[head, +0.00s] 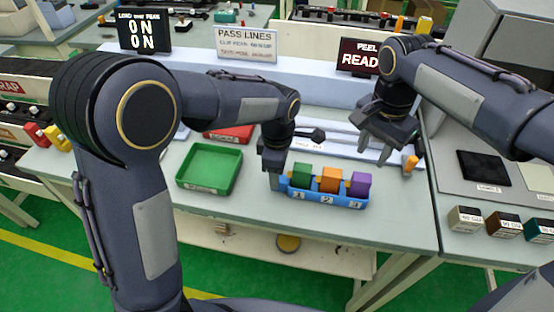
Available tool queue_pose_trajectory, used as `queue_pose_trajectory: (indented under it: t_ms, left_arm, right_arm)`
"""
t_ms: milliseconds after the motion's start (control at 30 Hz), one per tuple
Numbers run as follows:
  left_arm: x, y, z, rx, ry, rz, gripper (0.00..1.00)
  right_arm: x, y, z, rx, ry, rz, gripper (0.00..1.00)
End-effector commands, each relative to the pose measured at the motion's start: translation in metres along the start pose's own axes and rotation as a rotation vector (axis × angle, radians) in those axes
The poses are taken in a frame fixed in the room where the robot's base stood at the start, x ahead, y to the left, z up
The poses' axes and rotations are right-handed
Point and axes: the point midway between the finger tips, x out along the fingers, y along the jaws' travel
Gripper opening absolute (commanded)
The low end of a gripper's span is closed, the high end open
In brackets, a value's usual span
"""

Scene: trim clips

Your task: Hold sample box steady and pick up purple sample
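The sample box (327,198) is a blue tray with numbered labels on its front, lying on the table. A green sample (301,173), an orange sample (331,178) and the purple sample (361,184) stand in it from left to right. My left gripper (276,182) points down at the box's left end; its fingers are partly hidden against the box, so its opening is unclear. My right gripper (388,141) is above and to the right of the purple sample, apart from it. Its fingers are spread and nothing shows between them.
A green tray (183,181) and a red tray (232,133) are left of the box. A small orange piece (411,164) is at the right. Sample blocks (465,218) stand on the right-hand bench. Table front is clear.

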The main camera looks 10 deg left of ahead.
Motion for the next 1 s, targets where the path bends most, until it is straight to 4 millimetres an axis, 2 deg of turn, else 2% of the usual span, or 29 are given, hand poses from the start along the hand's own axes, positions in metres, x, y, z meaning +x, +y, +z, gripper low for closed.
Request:
queue_pose_trajectory:
  t_ms: [100, 233, 633, 1000]
  left_arm:
    - [0.019, -0.001, -0.001, 0.0, 0.001, -0.004, 0.53]
    - [0.032, 0.0, 0.0, 0.0, 0.0, -0.002, 0.53]
    - [0.039, 0.0, 0.0, 0.001, -0.001, 0.0, 0.51]
    - [0.038, 0.0, 0.0, 0.001, -0.001, 0.0, 0.04]
  right_arm:
    - [0.0, 0.0, 0.0, 0.0, 0.0, 0.0, 0.36]
    - [0.0, 0.0, 0.0, 0.0, 0.0, 0.0, 0.36]
    - [0.0, 0.0, 0.0, 0.0, 0.0, 0.0, 0.36]
    - [0.0, 0.0, 0.0, 0.0, 0.0, 0.0, 0.36]
